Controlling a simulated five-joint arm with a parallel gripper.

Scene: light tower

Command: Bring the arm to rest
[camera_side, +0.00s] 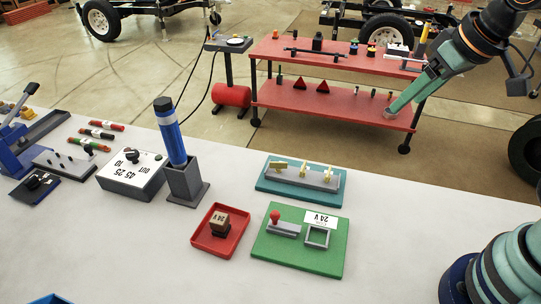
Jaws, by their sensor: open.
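My gripper (394,108) is in the upper right of the side view, at the end of my green and dark arm. It hangs in the air, pointing down and left, and in the picture it overlaps the red cart behind. It holds nothing that I can see. It is apart from the things on the white table (404,235). A blue and black cylindrical tool (171,135) stands upright, slightly tilted, in a grey holder (184,184). A small 24 V block (219,221) sits in the red tray (239,248).
A green board (275,256) carries a red-knobbed piece (276,220), a square frame (317,236) and a 24 V label. Behind it is a teal board (264,186) with yellow pieces. A dial box (122,184) stands left.

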